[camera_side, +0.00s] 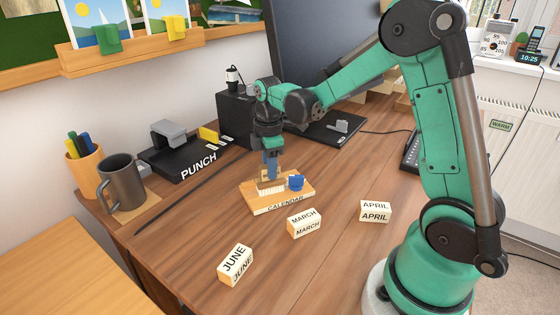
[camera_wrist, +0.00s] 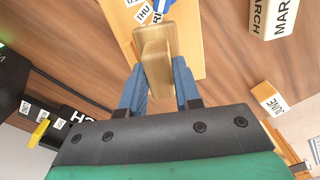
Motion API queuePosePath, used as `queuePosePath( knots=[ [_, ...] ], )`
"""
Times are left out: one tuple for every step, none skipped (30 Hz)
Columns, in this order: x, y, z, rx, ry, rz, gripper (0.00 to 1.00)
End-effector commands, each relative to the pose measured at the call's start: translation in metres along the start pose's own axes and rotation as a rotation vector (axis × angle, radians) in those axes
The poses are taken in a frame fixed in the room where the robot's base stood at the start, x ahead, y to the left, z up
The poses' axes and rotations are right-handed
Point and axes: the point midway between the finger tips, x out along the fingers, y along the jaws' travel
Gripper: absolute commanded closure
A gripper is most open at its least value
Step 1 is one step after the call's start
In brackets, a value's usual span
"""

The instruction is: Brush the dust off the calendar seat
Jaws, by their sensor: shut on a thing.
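The calendar seat, a light wooden base marked CALENDAR (camera_side: 285,204), lies on the desk in the middle of the side view. It also shows at the top of the wrist view (camera_wrist: 191,50). My gripper (camera_side: 270,166) points down over the seat, its blue fingers shut on a wooden brush (camera_wrist: 155,55). The brush's pale bristles are low at the seat's left part; I cannot tell if they touch it. A small blue piece (camera_side: 296,182) sits on the seat's right side. No dust can be made out. The brush hides part of the seat in the wrist view.
A MARCH block (camera_side: 304,222), an APRIL block (camera_side: 376,211) and a JUNE block (camera_side: 235,264) lie in front of the seat. A hole punch (camera_side: 186,156), a grey mug (camera_side: 121,182) and a pen cup (camera_side: 84,162) stand at left. Bare desk lies between.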

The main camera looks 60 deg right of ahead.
Motion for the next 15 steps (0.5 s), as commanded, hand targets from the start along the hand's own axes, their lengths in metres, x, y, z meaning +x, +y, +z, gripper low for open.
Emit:
queuePosePath(
  knots=[
    [0.0, 0.0, -0.001, -0.001, 0.0, 0.0, 1.0],
    [0.0, 0.0, -0.002, -0.001, 0.0, 0.0, 1.0],
    [0.001, -0.001, -0.005, -0.002, 0.001, 0.0, 1.0],
    [0.001, -0.001, -0.008, -0.004, 0.001, 0.0, 1.0],
    [0.001, -0.001, -0.011, -0.005, 0.002, 0.0, 1.0],
    [0.001, -0.002, -0.015, -0.005, 0.003, 0.0, 1.0],
    [0.001, -0.002, -0.018, -0.005, 0.003, 0.0, 1.0],
    [0.002, -0.002, -0.022, -0.006, 0.004, 0.0, 1.0],
    [0.002, -0.003, -0.026, -0.006, 0.004, 0.0, 1.0],
    [0.002, -0.003, -0.028, -0.005, 0.005, 0.0, 1.0],
    [0.002, -0.003, -0.031, -0.006, 0.005, 0.0, 1.0],
    [0.002, -0.004, -0.034, -0.006, 0.005, -0.001, 1.0],
    [0.002, -0.004, -0.036, -0.005, 0.005, -0.001, 1.0],
    [0.003, -0.004, -0.037, -0.004, 0.005, -0.001, 1.0],
    [0.003, -0.004, -0.038, -0.004, 0.006, -0.001, 1.0]
  ],
)
